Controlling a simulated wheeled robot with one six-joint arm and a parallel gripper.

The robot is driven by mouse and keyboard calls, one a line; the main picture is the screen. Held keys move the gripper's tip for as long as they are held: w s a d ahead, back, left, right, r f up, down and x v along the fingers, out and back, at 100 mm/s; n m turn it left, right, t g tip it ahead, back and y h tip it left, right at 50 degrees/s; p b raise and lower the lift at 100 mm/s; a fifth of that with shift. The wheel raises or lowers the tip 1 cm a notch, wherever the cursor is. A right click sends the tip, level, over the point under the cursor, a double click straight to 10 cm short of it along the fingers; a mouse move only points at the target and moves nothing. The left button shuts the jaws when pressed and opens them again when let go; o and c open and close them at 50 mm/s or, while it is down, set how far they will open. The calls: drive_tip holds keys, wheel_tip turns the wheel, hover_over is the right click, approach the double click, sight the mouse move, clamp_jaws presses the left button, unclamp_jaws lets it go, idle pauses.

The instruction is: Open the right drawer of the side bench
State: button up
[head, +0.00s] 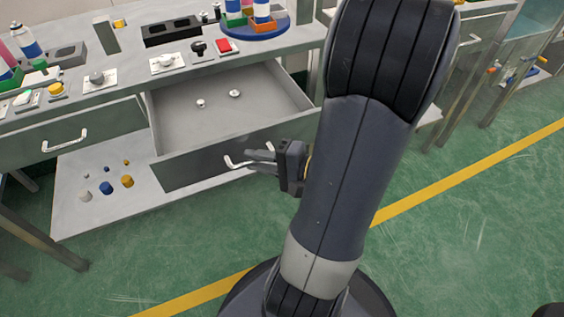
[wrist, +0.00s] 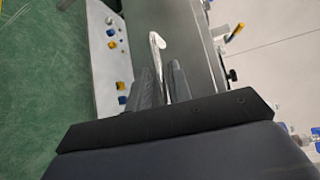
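The right drawer (head: 215,115) of the side bench is pulled well out, and its grey inside shows in the head view. Its silver bar handle (head: 231,163) is on the drawer front; one end shows past my fingers and the rest is hidden by my gripper. My gripper (head: 262,156) is at the handle from the right. In the wrist view the handle (wrist: 157,48) runs between the two dark fingers of my gripper (wrist: 164,82), which are close around it. The left drawer (head: 75,135) is shut.
Two small light parts (head: 235,93) lie in the open drawer. The bench top (head: 130,75) holds buttons, dark blocks and a blue round stand (head: 255,30). Small knobs and caps (head: 106,187) stand on the lower shelf. The green floor in front is clear.

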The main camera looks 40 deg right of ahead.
drive_tip(key=p+v, duration=0.1)
drive_tip(key=v, duration=0.9)
drive_tip(key=shift+f, duration=0.1)
idle(0.5)
drive_tip(key=shift+b+x, duration=0.6)
drive_tip(key=shift+x, duration=4.8)
drive_tip(key=shift+a, duration=0.1)
